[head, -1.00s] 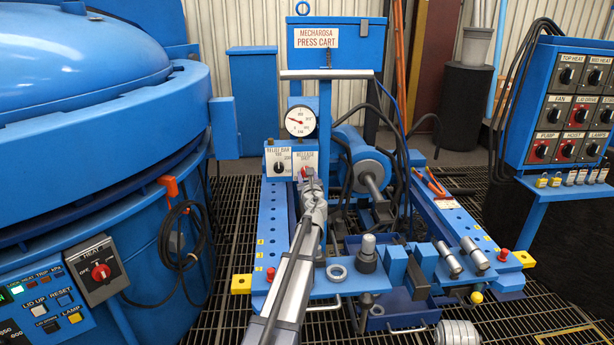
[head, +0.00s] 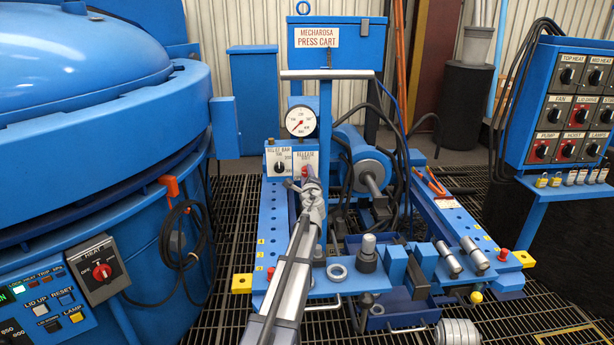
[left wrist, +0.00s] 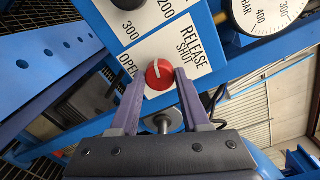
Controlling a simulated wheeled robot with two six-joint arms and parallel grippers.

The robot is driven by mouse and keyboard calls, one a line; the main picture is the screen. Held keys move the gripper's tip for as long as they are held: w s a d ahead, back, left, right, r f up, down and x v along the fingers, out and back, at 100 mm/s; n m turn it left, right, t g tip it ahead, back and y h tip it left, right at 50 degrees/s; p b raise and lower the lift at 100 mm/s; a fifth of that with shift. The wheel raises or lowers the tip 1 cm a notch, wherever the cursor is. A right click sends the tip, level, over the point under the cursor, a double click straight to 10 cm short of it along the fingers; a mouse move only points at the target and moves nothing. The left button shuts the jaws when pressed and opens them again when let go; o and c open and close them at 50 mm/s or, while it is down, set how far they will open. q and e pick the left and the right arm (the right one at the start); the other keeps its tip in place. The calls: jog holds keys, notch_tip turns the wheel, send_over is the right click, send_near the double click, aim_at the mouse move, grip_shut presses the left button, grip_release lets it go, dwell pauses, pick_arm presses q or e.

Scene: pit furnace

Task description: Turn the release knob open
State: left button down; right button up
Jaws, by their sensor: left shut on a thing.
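The release knob (left wrist: 159,74) is red and round with a short white mark, on a white plate (left wrist: 178,42) lettered RELEASE, SHUT and OPEN. In the left wrist view the plate looks rolled to one side, and the knob sits between my gripper's two fingertips. My left gripper (left wrist: 160,78) is shut on the knob. In the head view my left gripper (head: 305,184) reaches up to the plate below the gauge, and it hides most of the knob. The white mark appears to lean toward the OPEN side, but it is small. My right gripper is not in view.
A pressure gauge (head: 300,121) stands just above the plate. A black relief knob (head: 280,167) sits close to the left. A blue cylinder (head: 365,165) and hoses lie right of my gripper. The furnace (head: 95,140) fills the left side.

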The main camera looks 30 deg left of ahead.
pick_arm(q)
jog(key=n, duration=0.3)
jog(key=shift+n, duration=0.3)
jog(key=shift+f+n, duration=0.1)
jog(key=shift+n, duration=1.7)
jog(key=shift+s, duration=0.1)
jog(key=shift+c, duration=1.9)
grip_release()
jog(key=v, duration=0.7)
jog(key=shift+s, duration=0.35)
jog(key=shift+d, duration=0.1)
